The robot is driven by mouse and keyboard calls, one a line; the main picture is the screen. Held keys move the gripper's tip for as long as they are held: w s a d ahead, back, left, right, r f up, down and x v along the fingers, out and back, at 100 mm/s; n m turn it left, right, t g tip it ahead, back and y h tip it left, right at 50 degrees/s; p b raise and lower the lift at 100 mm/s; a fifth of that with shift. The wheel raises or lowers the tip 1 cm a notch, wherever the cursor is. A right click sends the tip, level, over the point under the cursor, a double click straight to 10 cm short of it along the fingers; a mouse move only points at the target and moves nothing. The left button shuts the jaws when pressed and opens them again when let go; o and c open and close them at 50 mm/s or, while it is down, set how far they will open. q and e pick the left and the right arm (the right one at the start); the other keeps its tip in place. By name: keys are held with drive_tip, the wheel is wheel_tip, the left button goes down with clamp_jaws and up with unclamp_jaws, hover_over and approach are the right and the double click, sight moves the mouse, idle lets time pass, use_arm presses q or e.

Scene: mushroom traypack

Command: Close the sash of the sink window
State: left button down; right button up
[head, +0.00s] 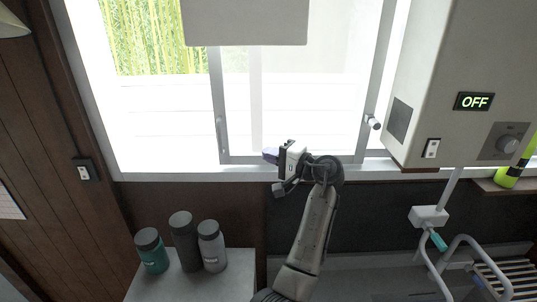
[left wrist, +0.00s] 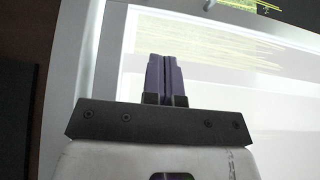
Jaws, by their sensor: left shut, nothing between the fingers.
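The sink window's sliding sash (head: 218,105) is a grey frame with bright glass, set on the right side of the opening. The left part of the window stands open, with bamboo showing outside. A slim handle (head: 219,132) is on the sash's left upright. My left gripper (head: 268,155) points left in front of the sash's lower rail, right of and below the handle; I cannot tell whether it touches the rail. In the left wrist view its purple fingers (left wrist: 165,78) are shut together and empty, with bright window frame behind. My right gripper is out of view.
A grey box with an OFF display (head: 474,101) hangs at the right. Several bottles (head: 184,240) stand on a counter at lower left. A metal rack (head: 500,280) is at lower right. A pale panel (head: 245,22) covers the window's top middle.

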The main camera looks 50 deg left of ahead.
sight(246, 146)
use_arm(q)
drive_tip(key=p+x, duration=0.2)
drive_tip(key=x, duration=0.6)
drive_tip(key=shift+s+r, duration=0.15)
drive_tip(key=shift+s+a+p, duration=0.5)
drive_tip(key=shift+s+p, duration=0.1)
drive_tip(key=shift+s, duration=0.3)
drive_tip(key=shift+s+a+p, duration=0.3)
drive_tip(key=shift+s+a, duration=0.1)
drive_tip(key=shift+s, duration=0.4)
